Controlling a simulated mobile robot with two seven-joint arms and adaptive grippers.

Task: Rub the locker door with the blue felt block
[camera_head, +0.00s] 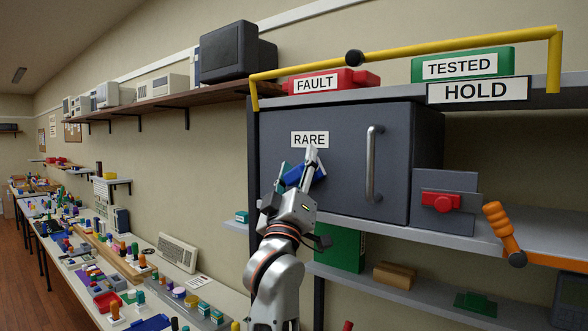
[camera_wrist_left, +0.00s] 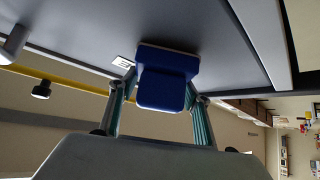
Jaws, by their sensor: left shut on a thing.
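The grey locker door (camera_head: 340,165) carries a RARE label (camera_head: 309,139) and a vertical metal handle (camera_head: 374,163). My left gripper (camera_head: 302,168) is in front of the door's left part, just below the label. It is shut on the blue felt block (camera_head: 292,176). In the left wrist view the block (camera_wrist_left: 166,78) sits between the two fingers, and its far face is at or very near the door surface (camera_wrist_left: 215,40). I cannot tell for certain whether it touches. My right gripper is not in view.
A yellow rail (camera_head: 420,52) runs above the locker. A grey box with a red knob (camera_head: 440,202) and an orange-handled tool (camera_head: 503,230) are to the right. A green box (camera_head: 340,247) stands on the shelf below. A cluttered bench (camera_head: 140,280) extends left.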

